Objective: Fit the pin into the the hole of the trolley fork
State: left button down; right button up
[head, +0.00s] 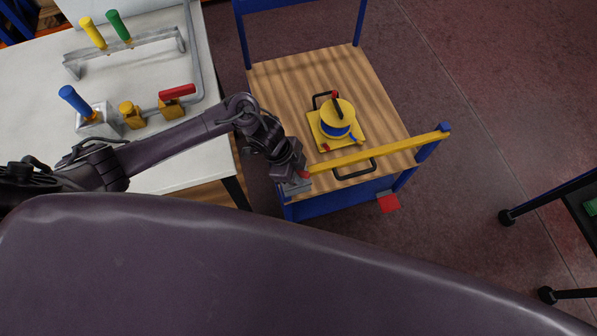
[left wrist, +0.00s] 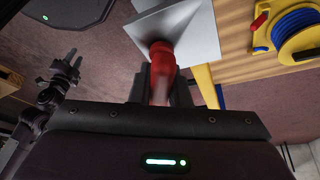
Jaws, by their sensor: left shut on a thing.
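My left gripper (left wrist: 160,92) is shut on a red pin (left wrist: 162,70), which stands out from between its fingers in the left wrist view. I cannot tell whether the pin is in the hole; the hole is not visible. In the head view my left gripper (head: 296,179) is at the near left corner of the trolley (head: 275,92), beside the left end of its yellow bar (head: 375,154). What looks like my right gripper (left wrist: 62,72) shows at the left wrist view's left.
A yellow and blue cable reel (head: 338,112) sits on the trolley's wooden top. A white table (head: 35,125) with colored-handled tools stands to the left, under my left arm. A red block (head: 388,201) is by the trolley's near right side. Floor to the right is clear up to a black cart (head: 578,205).

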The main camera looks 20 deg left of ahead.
pick_arm(q)
jog(key=shift+f, duration=0.15)
jog(key=c, duration=1.3)
grip_release()
jog(key=v, duration=0.7)
jog(key=shift+a+r, duration=0.15)
jog(key=shift+r, duration=0.25)
jog(key=shift+s, duration=0.1)
